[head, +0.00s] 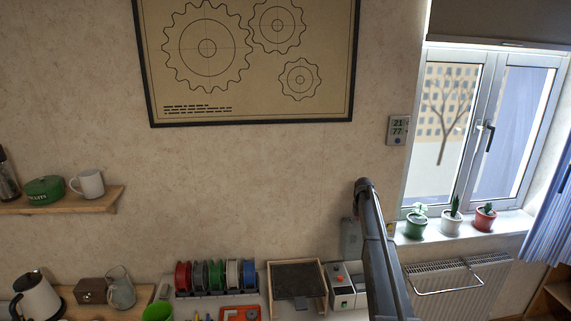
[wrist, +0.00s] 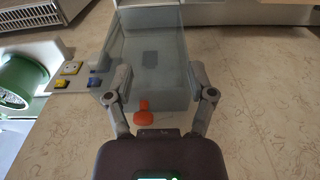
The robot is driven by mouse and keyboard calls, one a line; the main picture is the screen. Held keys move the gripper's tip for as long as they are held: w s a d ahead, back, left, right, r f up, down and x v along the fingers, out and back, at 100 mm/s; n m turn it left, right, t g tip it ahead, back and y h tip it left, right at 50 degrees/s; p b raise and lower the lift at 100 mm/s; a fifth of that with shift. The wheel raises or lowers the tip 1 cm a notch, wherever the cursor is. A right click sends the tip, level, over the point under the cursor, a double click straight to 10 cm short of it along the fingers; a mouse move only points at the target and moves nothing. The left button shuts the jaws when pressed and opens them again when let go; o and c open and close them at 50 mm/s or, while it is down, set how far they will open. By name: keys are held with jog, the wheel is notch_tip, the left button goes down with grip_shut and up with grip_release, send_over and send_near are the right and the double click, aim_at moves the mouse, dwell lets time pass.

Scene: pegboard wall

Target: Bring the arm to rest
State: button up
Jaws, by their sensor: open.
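My gripper (wrist: 160,76) is open in the wrist view, its two fingers spread with nothing held between them. A grey box (wrist: 165,55) lies beyond and between the fingers; I cannot tell the exact gap. A red knob-like part (wrist: 143,115) shows at the box's near edge. In the head view my arm rises from the lower edge at right of centre and bends at its top; the gripper itself is not visible there. A grey box (head: 350,238) shows on the wall just left of my arm.
A bench along the wall holds coloured spools (head: 215,275), a wooden-framed tray (head: 297,287), a kettle (head: 36,296) and a glass jug (head: 120,288). A shelf (head: 75,202) is at left. Potted plants (head: 452,222) stand on the sill above a radiator (head: 460,285).

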jog(key=s+a+f+b, duration=0.1)
jog(key=s+a, duration=0.6)
jog(key=s, duration=0.8)
jog(key=s+a+f+b, duration=0.2)
jog(key=s+a, duration=0.5)
jog(key=s, duration=0.8)
jog(key=s+a+f+b, duration=0.2)
jog(key=s+a, duration=0.5)
jog(key=s, duration=0.9)
jog(key=shift+a+g, duration=0.25)
jog(key=shift+g, duration=0.05)
jog(key=shift+f, duration=0.1)
jog(key=shift+c, duration=1)
